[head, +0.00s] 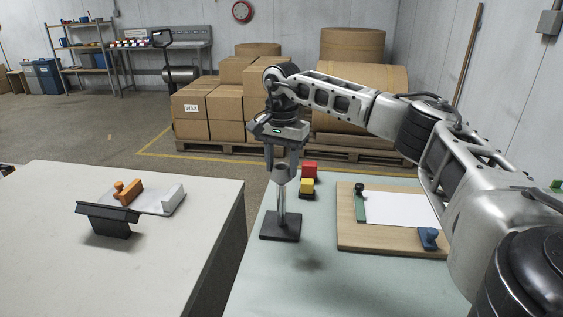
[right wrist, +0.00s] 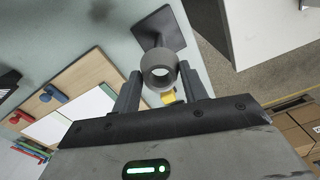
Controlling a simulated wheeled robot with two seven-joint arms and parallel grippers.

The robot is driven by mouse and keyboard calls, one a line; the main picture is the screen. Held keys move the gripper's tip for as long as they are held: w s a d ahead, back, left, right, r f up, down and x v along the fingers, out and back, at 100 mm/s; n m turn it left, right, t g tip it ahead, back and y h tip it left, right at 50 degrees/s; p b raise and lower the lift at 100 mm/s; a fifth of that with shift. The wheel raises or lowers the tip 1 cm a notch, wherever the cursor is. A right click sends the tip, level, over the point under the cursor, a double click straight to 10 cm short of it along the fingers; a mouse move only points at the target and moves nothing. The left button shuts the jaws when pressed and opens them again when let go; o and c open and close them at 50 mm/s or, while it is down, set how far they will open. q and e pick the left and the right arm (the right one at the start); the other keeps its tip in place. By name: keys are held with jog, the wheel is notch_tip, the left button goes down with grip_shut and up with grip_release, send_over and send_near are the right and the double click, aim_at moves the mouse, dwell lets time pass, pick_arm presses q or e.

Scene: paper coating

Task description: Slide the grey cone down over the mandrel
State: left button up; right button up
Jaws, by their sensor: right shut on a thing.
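The mandrel (head: 282,210) is a shiny upright metal rod on a dark square base, standing on the pale green table. Its base (right wrist: 163,28) also shows in the right wrist view. My right gripper (head: 281,163) is above the mandrel, pointing down, and is shut on the grey cone (head: 281,173). In the right wrist view the cone (right wrist: 159,62) shows as a grey ring with an open bore between the fingers (right wrist: 158,92). The cone is in line with the top of the rod in the head view. I cannot tell whether the rod tip is inside it. My left gripper is not in view.
A wooden board (head: 348,235) with white paper lies farther right. A separate table (head: 50,200) at left holds a black stand and an orange-handled tool. Boxes stand behind.

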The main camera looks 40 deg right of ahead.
aim_at(281, 178)
jog(key=shift+p, duration=0.65)
dwell(0.8)
jog(key=shift+f+b, duration=0.9)
jog(key=shift+f, duration=1.15)
jog(key=o, duration=1.1)
notch_tip(281, 178, up, 16)
jog(key=shift+b, duration=0.35)
jog(key=shift+s+f, duration=0.1)
jog(key=shift+s, duration=0.05)
